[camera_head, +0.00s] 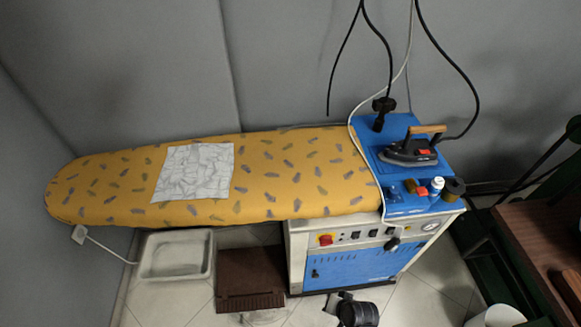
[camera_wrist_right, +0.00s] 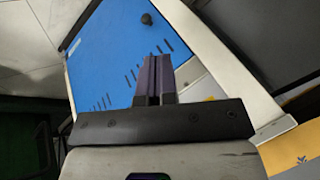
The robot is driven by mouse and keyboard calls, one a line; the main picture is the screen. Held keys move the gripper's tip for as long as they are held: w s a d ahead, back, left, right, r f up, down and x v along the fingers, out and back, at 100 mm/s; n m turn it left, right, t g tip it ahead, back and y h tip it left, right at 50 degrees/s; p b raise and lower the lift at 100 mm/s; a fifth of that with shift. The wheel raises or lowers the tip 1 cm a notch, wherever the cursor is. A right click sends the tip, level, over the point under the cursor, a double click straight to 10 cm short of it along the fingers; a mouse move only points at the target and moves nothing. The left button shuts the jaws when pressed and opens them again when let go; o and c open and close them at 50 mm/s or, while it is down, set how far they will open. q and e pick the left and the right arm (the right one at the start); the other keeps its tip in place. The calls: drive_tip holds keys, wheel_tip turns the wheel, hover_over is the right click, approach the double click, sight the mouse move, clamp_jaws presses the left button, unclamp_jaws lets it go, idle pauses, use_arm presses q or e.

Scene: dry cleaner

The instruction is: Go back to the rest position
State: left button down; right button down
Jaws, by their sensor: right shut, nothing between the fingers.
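My right gripper (camera_wrist_right: 157,75) is shut and empty in the right wrist view, its two dark fingers side by side in front of the blue cabinet panel (camera_wrist_right: 112,50). A dark part that looks like my right arm shows at the bottom of the head view, in front of the ironing station (camera_head: 345,265). My left gripper is not in view. A white patterned cloth (camera_head: 195,172) lies flat on the yellow ironing board (camera_head: 290,175), clear of both arms. The iron (camera_head: 408,152) stands on the blue top at the board's right end.
Small bottles and spools (camera_head: 435,187) stand on the blue top's front edge. Hoses and cables hang above it. A white tray (camera_head: 176,256) and a brown box (camera_head: 248,275) are under the board. A brown wooden table (camera_head: 540,240) stands at the right.

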drive_tip(key=s+d+r+n+t+h, duration=0.1)
drive_tip(key=s+d+r+n+h, duration=0.25)
drive_tip(key=r, duration=0.65)
drive_tip(key=s+d+r+n+y, duration=0.15)
drive_tip(key=s+d+r, duration=0.35)
drive_tip(key=r, duration=0.6)
drive_tip(key=s+f+g+h, duration=0.1)
drive_tip(key=s+f+g, duration=0.15)
drive_tip(key=s, duration=0.95)
wheel_tip(320, 180, up, 32)
drive_tip(key=p, duration=3.2)
drive_tip(key=shift+f+n, duration=0.2)
drive_tip(key=shift+n, duration=0.2)
drive_tip(key=shift+w+t, duration=0.1)
drive_tip(key=shift+t, duration=0.15)
